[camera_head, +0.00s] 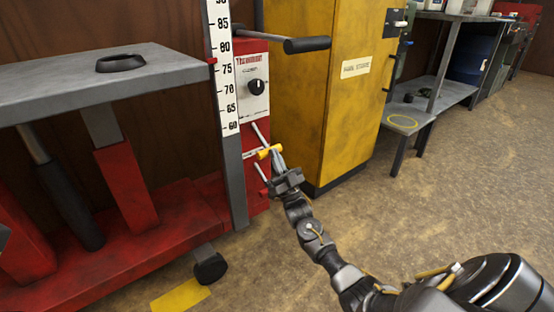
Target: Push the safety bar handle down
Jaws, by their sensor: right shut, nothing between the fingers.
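The red mower lift stands at the left with a grey platform (60,82) and a ruler post (222,75). A safety bar handle with a yellow grip (264,154) sticks out low on the lift's red right column, beside thin metal rods. My right gripper (279,165) is shut and empty, at the right end of the yellow grip. I cannot tell whether it touches the grip. A second handle with a black grip (306,45) sticks out higher up, above a white dial panel (253,87). My left gripper is not in view.
A yellow cabinet (325,115) stands just behind the handle. A caster wheel (210,268) and a yellow floor mark (181,296) lie at the lift's front. Shelves (430,90) stand at the back right. The floor at the right is clear.

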